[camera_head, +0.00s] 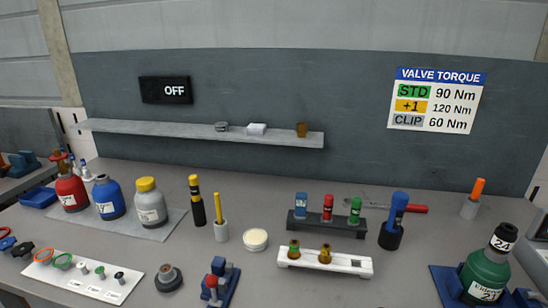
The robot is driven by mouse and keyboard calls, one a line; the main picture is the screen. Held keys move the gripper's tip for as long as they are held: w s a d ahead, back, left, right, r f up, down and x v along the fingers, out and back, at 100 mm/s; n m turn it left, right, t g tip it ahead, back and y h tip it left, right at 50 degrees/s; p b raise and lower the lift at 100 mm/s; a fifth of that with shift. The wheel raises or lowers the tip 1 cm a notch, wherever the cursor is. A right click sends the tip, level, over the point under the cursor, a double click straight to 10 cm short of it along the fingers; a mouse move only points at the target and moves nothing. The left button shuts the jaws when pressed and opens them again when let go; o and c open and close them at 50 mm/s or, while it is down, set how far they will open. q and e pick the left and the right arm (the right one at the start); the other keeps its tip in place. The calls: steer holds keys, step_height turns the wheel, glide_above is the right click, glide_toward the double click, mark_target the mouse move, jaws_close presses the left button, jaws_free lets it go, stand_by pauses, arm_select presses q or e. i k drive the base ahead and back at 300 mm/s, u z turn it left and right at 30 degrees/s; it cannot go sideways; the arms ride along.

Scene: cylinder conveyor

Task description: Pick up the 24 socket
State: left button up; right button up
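Candidates for the 24 socket stand in a dark rack (326,228) right of centre on the bench. They are a blue piece (301,205), a red piece (328,208) and a green piece (355,210), all upright with small light marks. The marks are too small to read, so I cannot tell which is the 24 socket. A white rack (350,264) in front holds a brass piece with a green band (294,249) and another brass piece (325,254). Neither of my grippers shows in the head view.
A red-handled wrench (405,208) lies behind the dark rack. A blue-topped tool (397,212) stands in a dark cup to its right. A round cream dish (255,239) is to the left. Capped bottles (148,202) stand at left; a green bottle (485,272) at front right.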

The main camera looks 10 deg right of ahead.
mark_target(505, 236)
steer(key=u, duration=1.05)
steer(key=k, duration=0.95)
steer(key=z, duration=1.05)
